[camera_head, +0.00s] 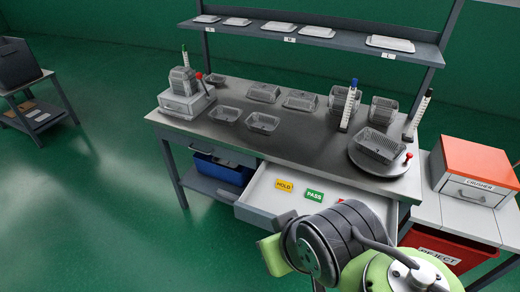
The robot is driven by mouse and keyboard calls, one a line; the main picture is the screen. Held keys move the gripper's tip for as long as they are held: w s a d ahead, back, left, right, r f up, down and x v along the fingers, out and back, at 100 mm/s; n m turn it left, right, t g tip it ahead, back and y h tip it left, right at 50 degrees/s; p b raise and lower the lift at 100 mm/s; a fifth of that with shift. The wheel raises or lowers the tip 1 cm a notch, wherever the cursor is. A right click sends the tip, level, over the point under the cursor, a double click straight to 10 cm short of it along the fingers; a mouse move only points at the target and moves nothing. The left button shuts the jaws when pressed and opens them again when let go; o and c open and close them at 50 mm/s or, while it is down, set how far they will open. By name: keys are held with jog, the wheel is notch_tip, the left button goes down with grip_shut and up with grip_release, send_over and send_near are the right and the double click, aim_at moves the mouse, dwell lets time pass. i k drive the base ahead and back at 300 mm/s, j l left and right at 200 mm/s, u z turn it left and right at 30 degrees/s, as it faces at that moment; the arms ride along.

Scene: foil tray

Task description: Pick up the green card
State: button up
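The green card (314,195), marked PASS, lies in the open white drawer (262,187) under the workbench. A yellow card (284,185), marked HOLD, lies to its left. To the right of the green card, something red shows in the drawer, partly covered by my arm. My arm's dark and light-green links fill the lower right and cover the drawer's right part. I cannot make out my gripper's fingers. The green card is in plain view, and nothing is seen touching it.
A shelf (350,42) with white trays runs above. A blue bin (222,170) is below; an orange-topped crusher (473,170) and red reject bin (415,239) stand right.

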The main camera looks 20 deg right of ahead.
aim_at(311, 195)
jog(key=z, duration=1.15)
